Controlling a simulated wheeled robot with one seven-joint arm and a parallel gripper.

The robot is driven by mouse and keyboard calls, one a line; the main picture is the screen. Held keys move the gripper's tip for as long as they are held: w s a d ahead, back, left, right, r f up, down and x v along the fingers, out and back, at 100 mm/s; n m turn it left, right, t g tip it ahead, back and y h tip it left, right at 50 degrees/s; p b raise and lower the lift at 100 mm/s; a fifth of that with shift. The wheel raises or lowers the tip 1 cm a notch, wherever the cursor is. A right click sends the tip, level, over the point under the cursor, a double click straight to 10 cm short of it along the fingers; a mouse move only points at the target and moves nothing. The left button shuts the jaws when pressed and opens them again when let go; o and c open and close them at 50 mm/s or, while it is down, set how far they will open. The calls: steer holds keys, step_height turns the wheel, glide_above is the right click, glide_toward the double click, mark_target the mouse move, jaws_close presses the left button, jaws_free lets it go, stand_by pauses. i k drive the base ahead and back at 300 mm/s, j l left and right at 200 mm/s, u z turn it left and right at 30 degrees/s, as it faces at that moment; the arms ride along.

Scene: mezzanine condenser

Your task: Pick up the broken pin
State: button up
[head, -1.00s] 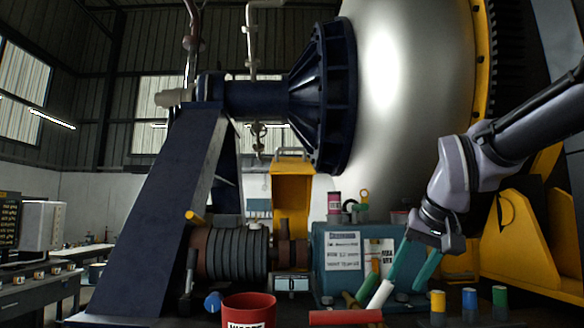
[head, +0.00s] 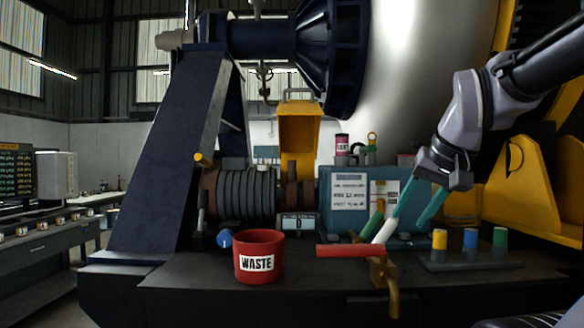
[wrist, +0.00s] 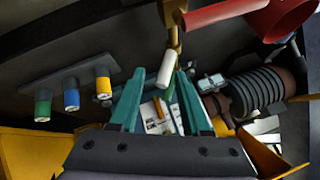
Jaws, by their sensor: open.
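A short white cylinder (head: 385,231), which looks like the broken pin, stands tilted above the bench beside a brass fitting (head: 380,272) with a red lever (head: 350,250). I cannot see a break on it. My gripper (head: 410,218) is open, its two teal fingers pointing down at the cylinder. In the wrist view the white cylinder (wrist: 167,68) shows between the spread fingertips of my gripper (wrist: 161,74), in line with the brass fitting (wrist: 172,36). Whether a finger touches it cannot be told. Its lower end is hidden at the lever.
A red waste bin (head: 259,262) stands on the bench to the left. A rack (head: 470,262) with yellow, blue and green capped pins stands to the right. A teal box (head: 345,190) with paper labels and a ribbed dark cylinder (head: 245,193) stand behind. The bench front centre-left is clear.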

mark_target(291, 165)
steer(key=j, duration=1.25)
steer(key=k+j+z, duration=0.15)
steer(key=j, duration=1.1)
